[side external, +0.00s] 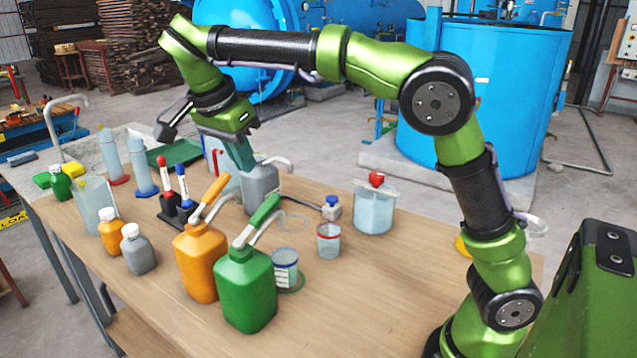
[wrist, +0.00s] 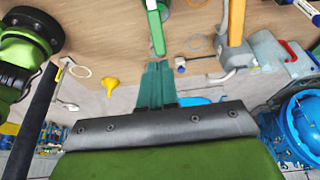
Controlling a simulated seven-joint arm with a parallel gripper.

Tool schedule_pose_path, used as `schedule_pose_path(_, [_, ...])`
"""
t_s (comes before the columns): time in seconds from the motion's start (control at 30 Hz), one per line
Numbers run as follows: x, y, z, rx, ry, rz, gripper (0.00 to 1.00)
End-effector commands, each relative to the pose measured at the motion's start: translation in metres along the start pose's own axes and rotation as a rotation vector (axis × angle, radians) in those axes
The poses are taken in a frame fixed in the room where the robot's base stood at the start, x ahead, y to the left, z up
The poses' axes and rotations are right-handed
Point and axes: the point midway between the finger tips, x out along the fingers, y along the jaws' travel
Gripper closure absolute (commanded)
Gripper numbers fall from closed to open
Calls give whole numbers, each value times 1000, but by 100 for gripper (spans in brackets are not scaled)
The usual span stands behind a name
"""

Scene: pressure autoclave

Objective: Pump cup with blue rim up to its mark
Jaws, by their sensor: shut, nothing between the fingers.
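The cup with the bluish rim (side external: 285,268) stands right of the green pump bottle (side external: 245,290) in the side view, with marks on its wall and a green ring at its foot. A second clear cup (side external: 328,241) has a red rim. The orange pump bottle (side external: 200,262) has a raised orange handle; the green bottle has a raised green handle (side external: 262,218). A grey pump bottle (side external: 260,190) stands behind them. My gripper (side external: 243,158) is shut and empty, close to the grey bottle's top; contact cannot be told. In the wrist view, my fingers (wrist: 157,68) point toward the green handle (wrist: 155,32).
A lidded clear pot with a red knob (side external: 374,207) and a small blue-capped bottle (side external: 331,207) stand at the right. Markers (side external: 172,196), small bottles (side external: 138,250) and cylinders crowd the left. The table front right of the green bottle is clear.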

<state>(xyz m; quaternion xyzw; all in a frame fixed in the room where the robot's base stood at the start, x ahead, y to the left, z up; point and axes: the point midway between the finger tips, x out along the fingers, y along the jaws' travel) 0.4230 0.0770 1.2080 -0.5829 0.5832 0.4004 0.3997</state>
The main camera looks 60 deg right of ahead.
Motion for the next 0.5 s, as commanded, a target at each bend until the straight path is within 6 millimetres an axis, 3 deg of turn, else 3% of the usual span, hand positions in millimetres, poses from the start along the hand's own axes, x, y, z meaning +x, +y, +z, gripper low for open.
schedule_pose_path(0.3, [64,1,0,1,-1,3,100])
schedule_pose_path(0.5, [87,0,0,1,-1,0,100])
